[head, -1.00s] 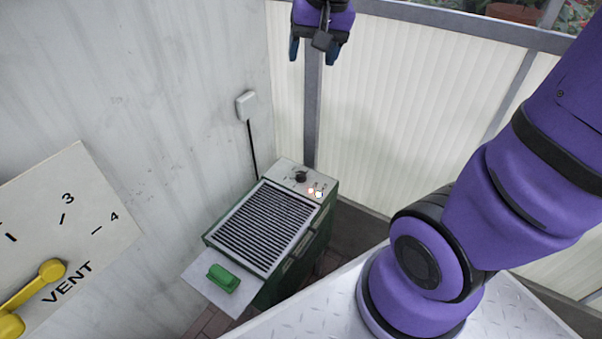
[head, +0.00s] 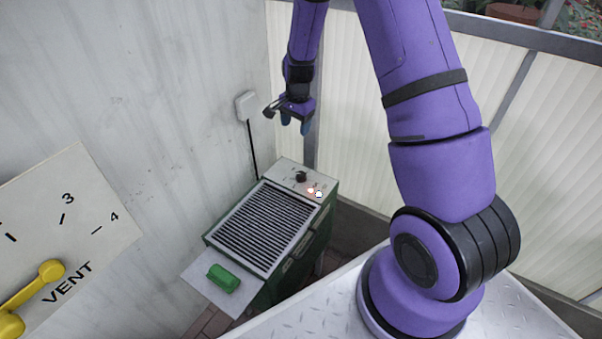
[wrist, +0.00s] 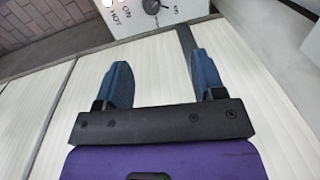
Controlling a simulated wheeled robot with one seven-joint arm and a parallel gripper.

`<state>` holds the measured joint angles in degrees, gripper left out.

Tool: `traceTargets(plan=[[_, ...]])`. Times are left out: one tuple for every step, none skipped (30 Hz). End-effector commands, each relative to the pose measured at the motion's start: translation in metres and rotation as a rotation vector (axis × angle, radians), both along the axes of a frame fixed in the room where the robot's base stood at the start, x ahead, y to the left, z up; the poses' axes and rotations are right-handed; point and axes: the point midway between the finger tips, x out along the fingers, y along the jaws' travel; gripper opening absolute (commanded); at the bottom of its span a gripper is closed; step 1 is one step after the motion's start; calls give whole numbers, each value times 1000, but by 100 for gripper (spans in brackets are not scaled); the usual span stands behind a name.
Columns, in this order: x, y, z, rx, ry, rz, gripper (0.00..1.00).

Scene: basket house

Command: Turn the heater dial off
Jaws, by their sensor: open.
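The heater (head: 293,245) is a green box with a slatted dark grille, standing against the wall in the head view. Its black dial (head: 301,176) sits on the pale top panel, with a lit reddish lamp and a white spot (head: 318,193) beside it. In the wrist view the dial (wrist: 152,6) is at the top edge, partly cut off, near the words ON and HOT. My gripper (head: 294,128) hangs above and behind the dial in the head view, apart from it. Its two blue fingers (wrist: 160,85) are spread with nothing between them.
A green block (head: 223,278) lies on a pale shelf (head: 195,282) at the heater's front. A white wall box (head: 246,106) with a black cord is behind the heater. A VENT panel (head: 100,205) with a yellow lever (head: 45,275) is at the left. Pale panelled walls stand behind.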

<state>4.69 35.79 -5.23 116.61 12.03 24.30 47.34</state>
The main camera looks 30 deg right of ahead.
Motion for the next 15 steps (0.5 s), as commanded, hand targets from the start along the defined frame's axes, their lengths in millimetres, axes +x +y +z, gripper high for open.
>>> traceTargets(plan=[[1,-4,-23,-1,20,-32,63],[3,-6,-34,-3,27,-52,63],[4,-9,-48,-4,36,-77,63],[4,-11,-58,-4,44,-96,63],[5,-13,-67,-6,49,-112,63],[5,-15,-78,-8,54,-133,63],[5,-16,-85,-9,59,-146,63],[5,-18,-92,-10,63,-157,63],[4,-19,-99,-12,67,-170,63],[5,-20,-103,-13,69,-178,63],[4,-21,-107,-14,71,-184,63],[4,-21,-110,-14,72,-190,63],[4,-22,-112,-15,72,-193,63],[4,-22,-114,-15,73,-195,63],[4,-22,-117,-16,74,-197,63]])
